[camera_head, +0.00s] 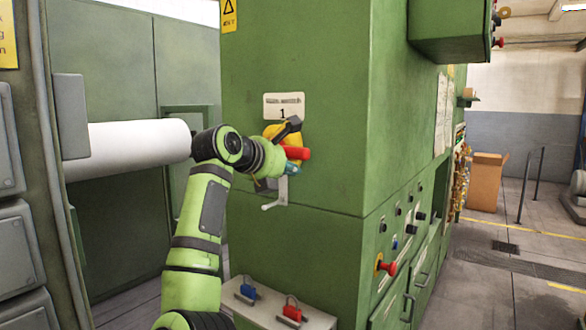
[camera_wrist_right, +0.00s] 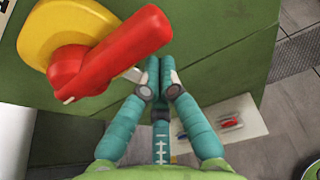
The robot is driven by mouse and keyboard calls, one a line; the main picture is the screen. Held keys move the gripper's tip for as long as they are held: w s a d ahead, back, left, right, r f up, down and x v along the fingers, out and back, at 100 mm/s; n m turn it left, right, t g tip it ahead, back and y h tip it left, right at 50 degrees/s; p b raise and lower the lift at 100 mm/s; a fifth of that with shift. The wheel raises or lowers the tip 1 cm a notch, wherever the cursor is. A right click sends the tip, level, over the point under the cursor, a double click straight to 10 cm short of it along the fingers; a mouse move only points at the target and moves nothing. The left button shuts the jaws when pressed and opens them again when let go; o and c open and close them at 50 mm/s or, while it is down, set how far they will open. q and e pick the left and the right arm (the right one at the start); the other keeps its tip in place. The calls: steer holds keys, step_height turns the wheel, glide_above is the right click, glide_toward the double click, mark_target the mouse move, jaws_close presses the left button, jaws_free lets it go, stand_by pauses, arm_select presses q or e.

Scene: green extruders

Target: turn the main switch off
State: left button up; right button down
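The main switch has a red handle (camera_head: 298,153) on a round yellow base (camera_head: 291,134), on the front of the green cabinet below a white label marked 1. In the right wrist view the red handle (camera_wrist_right: 115,52) slants up to the right from the yellow base (camera_wrist_right: 55,28). My right gripper (camera_wrist_right: 161,62) has its teal fingers drawn together, tips side by side, just right of and below the handle. I see nothing held between them; contact with the handle cannot be told. In the head view my right wrist partly hides the switch. My left gripper is not in view.
The green cabinet (camera_head: 330,90) fills the middle. A pale lever (camera_head: 276,198) sits below the switch. Blue (camera_head: 247,291) and red (camera_head: 292,311) padlock-like items lie on a low ledge. A red button (camera_head: 388,268) is on the side face.

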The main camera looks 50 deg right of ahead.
steer(key=shift+r+n, duration=0.3)
steer(key=shift+n, duration=0.1)
steer(key=shift+p, duration=0.3)
step_height(320, 180, down, 4)
steer(key=b, duration=0.3)
steer(key=w+b+v, duration=0.1)
steer(key=b+v, duration=0.2)
steer(key=v, duration=0.6)
steer(key=shift+s+a+r+g+b, duration=0.2)
steer(key=shift+s+a+g+b, duration=0.15)
steer(key=shift+s, duration=0.2)
steer(key=shift+a, duration=0.15)
